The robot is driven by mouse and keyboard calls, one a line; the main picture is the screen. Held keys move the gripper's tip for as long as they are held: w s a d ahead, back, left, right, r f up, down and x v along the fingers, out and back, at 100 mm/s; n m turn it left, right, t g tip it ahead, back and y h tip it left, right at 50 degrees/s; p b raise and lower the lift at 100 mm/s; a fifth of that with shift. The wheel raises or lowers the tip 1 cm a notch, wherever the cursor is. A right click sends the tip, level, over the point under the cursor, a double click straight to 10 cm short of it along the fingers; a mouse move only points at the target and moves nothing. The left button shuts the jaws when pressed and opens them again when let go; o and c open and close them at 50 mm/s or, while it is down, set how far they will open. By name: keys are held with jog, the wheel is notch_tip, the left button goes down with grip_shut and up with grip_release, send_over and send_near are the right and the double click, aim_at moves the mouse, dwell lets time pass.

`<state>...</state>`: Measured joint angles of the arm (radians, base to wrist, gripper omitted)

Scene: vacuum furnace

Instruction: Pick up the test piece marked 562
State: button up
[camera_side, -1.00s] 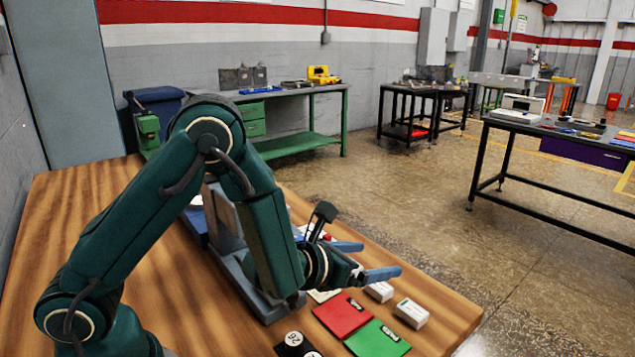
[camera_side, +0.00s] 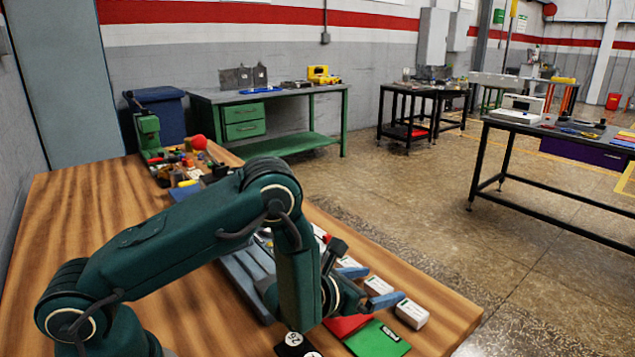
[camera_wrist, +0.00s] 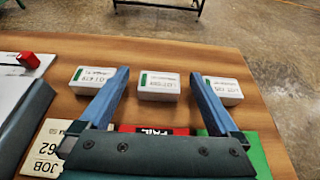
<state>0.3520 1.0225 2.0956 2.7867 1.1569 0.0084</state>
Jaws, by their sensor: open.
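The round silver pieces (camera_side: 293,339) lie on a black plate at the front edge of the side view. They carry dark digits, but I cannot read 562 on any of them. A cream card (camera_wrist: 47,146) at the lower left of the wrist view reads JOB and a number ending in 62, partly cut off by my gripper. My gripper (camera_side: 370,287) is open and empty, low over the row of white boxes. In the wrist view its fingertips (camera_wrist: 158,73) appear on either side of the middle white box (camera_wrist: 160,84); I cannot tell whether they touch it.
A left white box (camera_wrist: 91,79) and a right white box (camera_wrist: 224,91) flank the middle one. A red card (camera_side: 345,326) and a green card (camera_side: 378,340) lie nearer the camera. Assorted small items crowd the table's far end. The wooden table (camera_side: 110,230) is bare at left.

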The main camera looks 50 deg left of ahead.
jog(key=shift+w+f, duration=0.1)
jog(key=shift+w, duration=0.1)
jog(key=shift+c, duration=0.3)
grip_shut()
